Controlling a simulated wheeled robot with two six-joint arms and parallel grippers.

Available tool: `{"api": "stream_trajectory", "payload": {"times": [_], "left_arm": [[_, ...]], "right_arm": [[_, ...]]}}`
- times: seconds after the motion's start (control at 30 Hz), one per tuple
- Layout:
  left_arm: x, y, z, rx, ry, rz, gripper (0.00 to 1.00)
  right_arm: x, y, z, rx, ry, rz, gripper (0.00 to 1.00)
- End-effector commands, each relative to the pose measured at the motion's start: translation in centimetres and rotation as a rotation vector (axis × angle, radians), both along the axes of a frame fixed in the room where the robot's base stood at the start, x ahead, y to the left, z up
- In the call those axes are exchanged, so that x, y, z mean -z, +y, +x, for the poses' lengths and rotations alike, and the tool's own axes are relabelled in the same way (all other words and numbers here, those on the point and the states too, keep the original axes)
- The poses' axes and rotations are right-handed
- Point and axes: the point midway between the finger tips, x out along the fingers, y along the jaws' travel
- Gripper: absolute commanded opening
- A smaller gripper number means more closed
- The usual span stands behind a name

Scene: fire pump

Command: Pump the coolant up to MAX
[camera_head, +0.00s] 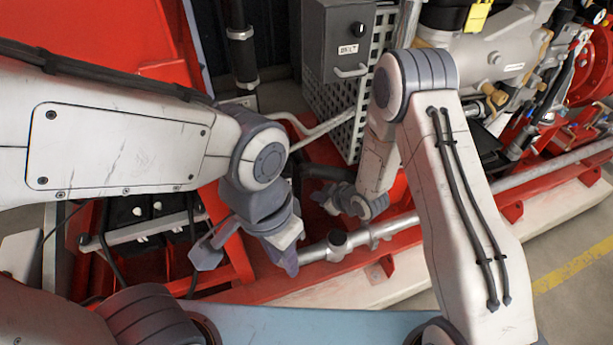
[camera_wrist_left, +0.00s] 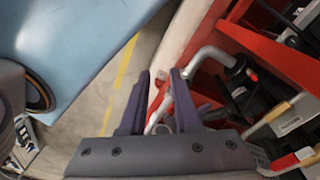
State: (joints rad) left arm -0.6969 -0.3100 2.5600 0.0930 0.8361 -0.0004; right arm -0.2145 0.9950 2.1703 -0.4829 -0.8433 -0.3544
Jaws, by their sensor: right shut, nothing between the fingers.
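My left gripper (camera_head: 246,262) is open at the front of the red frame, its fingers spread and pointing down. In the left wrist view the open left gripper (camera_wrist_left: 160,78) has a pale, bent metal piece and a red part showing between and beyond its fingers; I cannot tell whether they touch. A grey metal pipe (camera_wrist_left: 208,53) with a black end runs just right of the fingers. My right gripper (camera_head: 322,194) is shut and empty, low beside the perforated panel, partly hidden by its wrist. I cannot make out a coolant level or a MAX mark.
A grey control box (camera_head: 338,40) stands at the back by a perforated metal panel (camera_head: 350,135). A red base frame (camera_head: 390,225) with a grey pipe (camera_head: 540,172) crosses the front. The engine (camera_head: 500,60) fills the right back. Bare floor (camera_head: 585,285) lies front right.

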Motion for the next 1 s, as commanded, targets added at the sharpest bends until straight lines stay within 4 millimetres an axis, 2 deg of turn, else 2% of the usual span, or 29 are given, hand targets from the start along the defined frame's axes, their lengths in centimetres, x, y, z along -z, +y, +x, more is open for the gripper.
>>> {"api": "stream_trajectory", "payload": {"times": [0.03, 0.07, 1.0], "left_arm": [[0.00, 0.00, 0.00, 0.000, 0.000, 0.000, 0.07], [0.00, 0.00, 0.00, 0.000, 0.000, 0.000, 0.00], [0.00, 0.00, 0.00, 0.000, 0.000, 0.000, 0.00]], "right_arm": [[0.01, 0.01, 0.00, 0.000, 0.000, 0.000, 0.00], [0.02, 0.00, 0.00, 0.000, 0.000, 0.000, 0.00], [0.01, 0.01, 0.00, 0.000, 0.000, 0.000, 0.00]]}}
